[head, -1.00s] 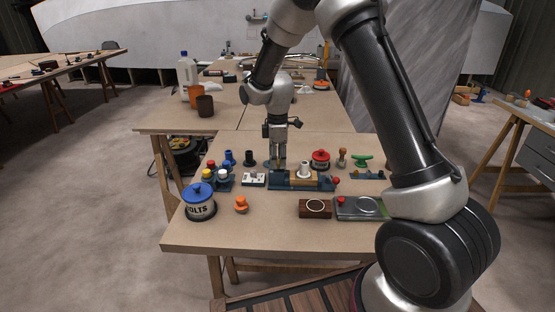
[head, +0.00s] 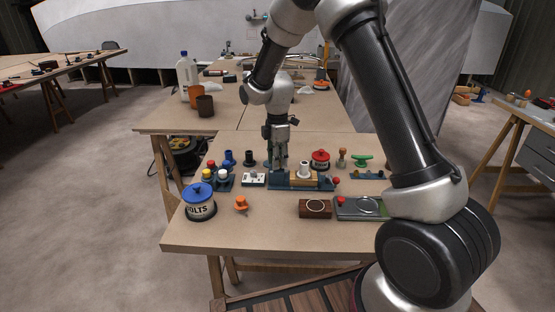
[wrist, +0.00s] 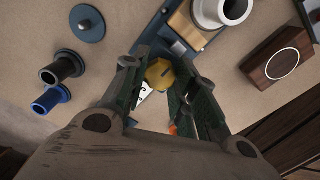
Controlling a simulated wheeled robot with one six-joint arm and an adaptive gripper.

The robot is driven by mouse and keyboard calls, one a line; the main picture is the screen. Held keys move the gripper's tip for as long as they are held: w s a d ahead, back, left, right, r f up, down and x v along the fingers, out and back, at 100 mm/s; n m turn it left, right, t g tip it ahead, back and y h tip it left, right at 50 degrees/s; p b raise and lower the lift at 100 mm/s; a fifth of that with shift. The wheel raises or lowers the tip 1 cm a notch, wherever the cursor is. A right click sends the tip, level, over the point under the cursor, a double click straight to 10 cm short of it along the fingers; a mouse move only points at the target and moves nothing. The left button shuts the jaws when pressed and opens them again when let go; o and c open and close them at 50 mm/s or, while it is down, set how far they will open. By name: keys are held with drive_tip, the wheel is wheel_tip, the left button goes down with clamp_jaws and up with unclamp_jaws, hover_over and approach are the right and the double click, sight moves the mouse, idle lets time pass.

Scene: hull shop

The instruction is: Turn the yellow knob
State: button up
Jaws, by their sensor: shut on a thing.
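The yellow knob (wrist: 159,73) shows in the wrist view, between the two fingers of my gripper (wrist: 165,82). The gripper is shut on it from both sides. In the head view my gripper (head: 278,172) points down at the left end of the blue base (head: 300,187), and the fingers hide the knob. I cannot tell the knob's angle.
The base carries a wooden block and a white cylinder (head: 304,168). Left of the gripper are a white plate (head: 253,180) and colored caps (head: 216,176). A blue-lidded bolts tin (head: 200,205), an orange knob (head: 241,203) and a brown block (head: 315,208) stand nearer. The front table edge is clear.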

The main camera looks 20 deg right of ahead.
drive_tip(key=o, duration=1.1)
drive_tip(key=shift+c, duration=0.2)
wheel_tip(320, 180, up, 12)
